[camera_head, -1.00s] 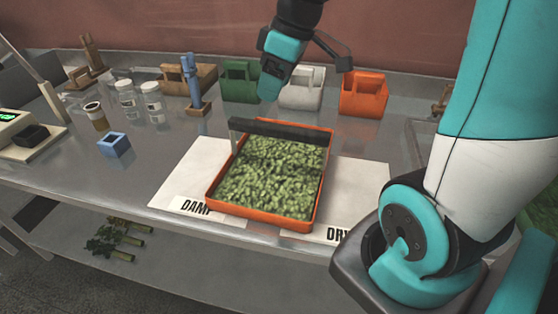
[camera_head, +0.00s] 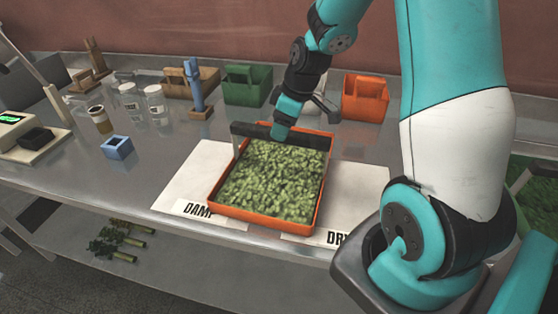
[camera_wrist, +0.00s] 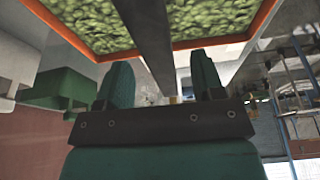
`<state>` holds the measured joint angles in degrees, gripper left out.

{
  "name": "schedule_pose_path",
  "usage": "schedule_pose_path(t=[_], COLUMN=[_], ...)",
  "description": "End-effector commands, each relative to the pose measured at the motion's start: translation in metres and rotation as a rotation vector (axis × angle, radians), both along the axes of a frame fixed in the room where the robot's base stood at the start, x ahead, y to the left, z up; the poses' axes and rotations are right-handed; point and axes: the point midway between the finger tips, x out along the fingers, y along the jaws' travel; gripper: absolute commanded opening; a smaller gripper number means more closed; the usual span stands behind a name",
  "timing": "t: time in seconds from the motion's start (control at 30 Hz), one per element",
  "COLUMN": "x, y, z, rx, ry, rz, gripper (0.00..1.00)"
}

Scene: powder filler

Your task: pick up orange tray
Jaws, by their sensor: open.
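The orange tray (camera_head: 262,220) holds a bed of green, hop-like pieces (camera_head: 265,185). It lies across the two white cards marked DAMP and DRY. A dark bar (camera_head: 252,130), apparently its handle, stands over its far edge. My gripper (camera_head: 281,131) points down at the middle of this bar, and its fingertips are partly hidden in the head view. In the wrist view my gripper (camera_wrist: 162,70) is open, with two green fingers apart. The dark bar (camera_wrist: 145,30) runs between them, and the tray's orange rim (camera_wrist: 245,35) shows beyond. I cannot tell whether the fingers touch the bar.
A green box (camera_head: 246,82), a white box mostly behind my arm, and an orange box (camera_head: 364,98) stand behind the tray. A blue cube (camera_head: 117,148), jars (camera_head: 155,103) and a scale (camera_head: 35,139) are at left. The metal table between them and the cards is clear.

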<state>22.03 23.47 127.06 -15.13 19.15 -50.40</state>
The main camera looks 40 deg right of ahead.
Motion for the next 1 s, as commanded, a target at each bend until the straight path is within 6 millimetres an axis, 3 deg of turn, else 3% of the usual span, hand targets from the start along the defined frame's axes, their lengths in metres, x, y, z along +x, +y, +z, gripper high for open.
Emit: schedule_pose_path(t=[0.33,0.63,0.9,1.0], x=[0.013,0.015,0.015,0.015], y=[0.008,0.009,0.009,0.008], z=[-0.04,-0.046,-0.046,-0.046], rx=[0.002,0.001,0.001,0.001], ry=[0.004,0.001,0.001,0.001], rz=[0.001,0.0,0.0,0.0], gripper=[0.62,0.62,0.02,0.0])
